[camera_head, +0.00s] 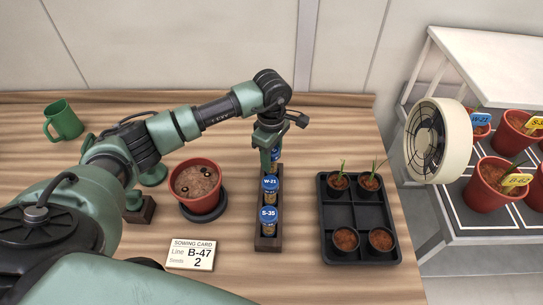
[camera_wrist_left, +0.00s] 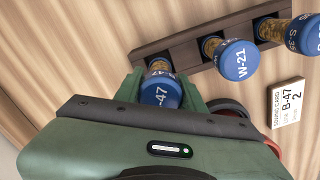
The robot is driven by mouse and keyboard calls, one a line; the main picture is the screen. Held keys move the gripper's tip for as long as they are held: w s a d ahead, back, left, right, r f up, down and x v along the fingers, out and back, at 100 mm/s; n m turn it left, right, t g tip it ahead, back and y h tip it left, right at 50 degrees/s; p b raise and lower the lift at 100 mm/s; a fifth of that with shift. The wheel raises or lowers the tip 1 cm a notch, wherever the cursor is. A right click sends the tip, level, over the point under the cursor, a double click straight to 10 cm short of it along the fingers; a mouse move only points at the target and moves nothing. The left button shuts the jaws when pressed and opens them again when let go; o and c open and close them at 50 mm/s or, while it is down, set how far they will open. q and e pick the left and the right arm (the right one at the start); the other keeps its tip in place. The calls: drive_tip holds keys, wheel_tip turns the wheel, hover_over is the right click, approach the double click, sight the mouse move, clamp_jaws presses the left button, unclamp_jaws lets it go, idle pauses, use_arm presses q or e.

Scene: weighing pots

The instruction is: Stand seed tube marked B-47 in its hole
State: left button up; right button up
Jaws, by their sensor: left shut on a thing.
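My left gripper (camera_head: 268,143) is over the far end of the dark wooden rack (camera_head: 268,243). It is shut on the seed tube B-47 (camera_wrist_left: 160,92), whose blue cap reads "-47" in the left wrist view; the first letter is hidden. The tube's amber lower part is at the rack's end hole, but I cannot tell how deep it sits. In the head view its blue cap (camera_head: 275,154) shows partly behind the gripper. Tubes W-21 (camera_head: 270,184) and S-35 (camera_head: 268,214) stand in the other holes. My right gripper is not in view.
A red pot of soil (camera_head: 197,187) stands left of the rack. A sowing card (camera_head: 191,254) reads B-47, 2. A black tray (camera_head: 359,215) with small pots is at right. A green mug (camera_head: 63,120) is at far left. A cream fan (camera_head: 438,140) is beyond the table's right edge.

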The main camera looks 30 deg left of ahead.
use_arm(q)
drive_tip(key=shift+f+b, duration=0.8)
drive_tip(key=shift+f, duration=0.2)
drive_tip(key=o, duration=1.3)
drive_tip(key=o, duration=0.5)
